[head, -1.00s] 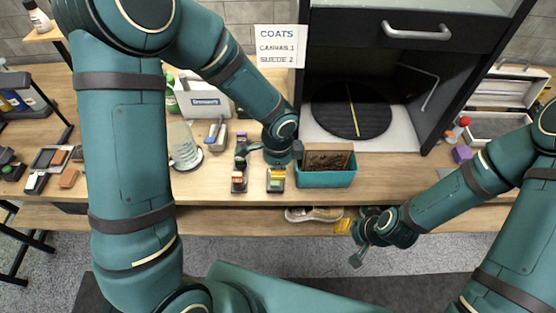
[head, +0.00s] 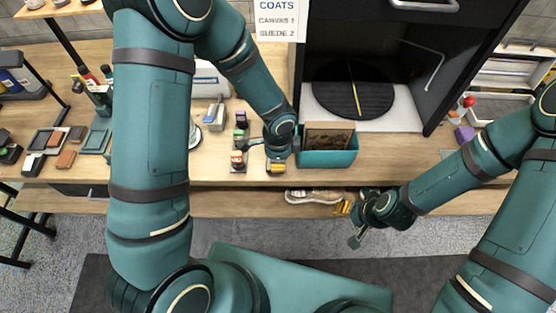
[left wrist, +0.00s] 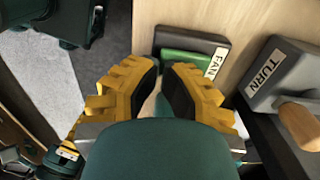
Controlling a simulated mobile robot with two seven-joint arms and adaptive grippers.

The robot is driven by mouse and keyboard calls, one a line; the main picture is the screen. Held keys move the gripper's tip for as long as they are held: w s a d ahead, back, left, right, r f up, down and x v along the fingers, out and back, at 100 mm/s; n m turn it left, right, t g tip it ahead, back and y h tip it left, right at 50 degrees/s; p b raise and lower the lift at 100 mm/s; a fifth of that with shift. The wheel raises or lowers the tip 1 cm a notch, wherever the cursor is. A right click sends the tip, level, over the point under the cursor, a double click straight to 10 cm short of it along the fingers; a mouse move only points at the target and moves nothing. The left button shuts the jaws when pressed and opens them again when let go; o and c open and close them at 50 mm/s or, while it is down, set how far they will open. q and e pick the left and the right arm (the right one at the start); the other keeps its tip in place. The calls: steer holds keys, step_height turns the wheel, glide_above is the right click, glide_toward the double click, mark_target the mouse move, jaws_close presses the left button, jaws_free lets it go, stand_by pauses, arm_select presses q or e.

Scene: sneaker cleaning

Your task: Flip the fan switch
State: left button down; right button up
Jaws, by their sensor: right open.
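The fan switch (left wrist: 190,60) shows in the left wrist view as a dark block with a green rocker and a white FAN label, on a light wood surface. My left gripper (left wrist: 161,78) has yellow fingers with dark pads, spread apart with a narrow gap, just short of the switch. The fingertips overlap its near edge in the picture; I cannot tell whether they touch it. In the head view my left gripper (head: 276,166) is low over the front of the bench, left of a teal bin, and the switch cannot be made out. My right gripper (head: 342,208) is open at the bench front.
A grey TURN box (left wrist: 279,75) with a wooden handle stands right of the switch. The teal bin (head: 328,160) and small bottles (head: 238,160) flank my left gripper. A sneaker (head: 313,197) lies below the bench's front edge, near my right gripper.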

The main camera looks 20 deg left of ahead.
arm_select(q)
steer(key=shift+s+f+b, duration=0.2)
steer(key=shift+f+b, duration=0.45)
steer(key=shift+b, duration=0.05)
steer(key=shift+s+r, duration=0.15)
steer(key=shift+s, duration=0.05)
arm_select(e)
steer(key=shift+s+f, duration=0.35)
steer(key=shift+f, duration=0.35)
arm_select(q)
steer(key=shift+w+r+p, duration=0.2)
steer(key=shift+r+p, duration=0.25)
steer(key=shift+p, duration=0.15)
steer(key=shift+r, duration=0.35)
arm_select(e)
steer(key=shift+w+r, duration=0.1)
steer(key=shift+r, duration=0.45)
arm_select(q)
steer(key=shift+w, duration=0.1)
arm_select(e)
steer(key=shift+w, duration=0.1)
